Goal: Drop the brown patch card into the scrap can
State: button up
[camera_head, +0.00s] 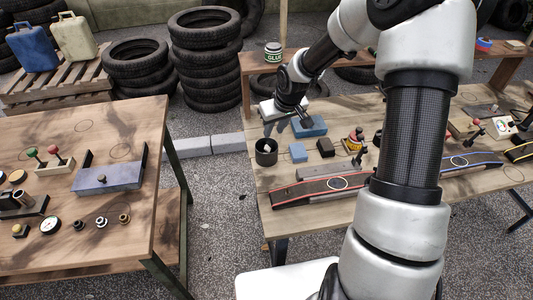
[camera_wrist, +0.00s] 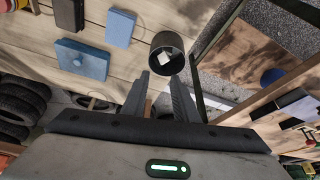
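The scrap can (camera_head: 265,157) is a small dark cylinder near the left edge of the right-hand table, open at the top, with pale scraps inside. It also shows in the wrist view (camera_wrist: 158,41), just beyond my fingertips. My gripper (camera_head: 274,127) hangs over the table close to the can, slightly above it. In the wrist view my gripper (camera_wrist: 160,80) has its two fingers apart, with nothing visible between them. I cannot make out the brown patch card in either view. The can's bottom is partly hidden, so I cannot tell whether a card lies in it.
Beside the can stand a blue box (camera_head: 309,126), a small blue block (camera_head: 298,152) and a dark block (camera_head: 326,147). A dark red-edged ramp (camera_head: 315,190) lies in front. A left-hand table (camera_head: 110,130) holds several parts. A floor gap separates the tables.

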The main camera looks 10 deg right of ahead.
jog(key=p+v, duration=0.1)
jog(key=v, duration=1.1)
jog(key=shift+p, duration=0.4)
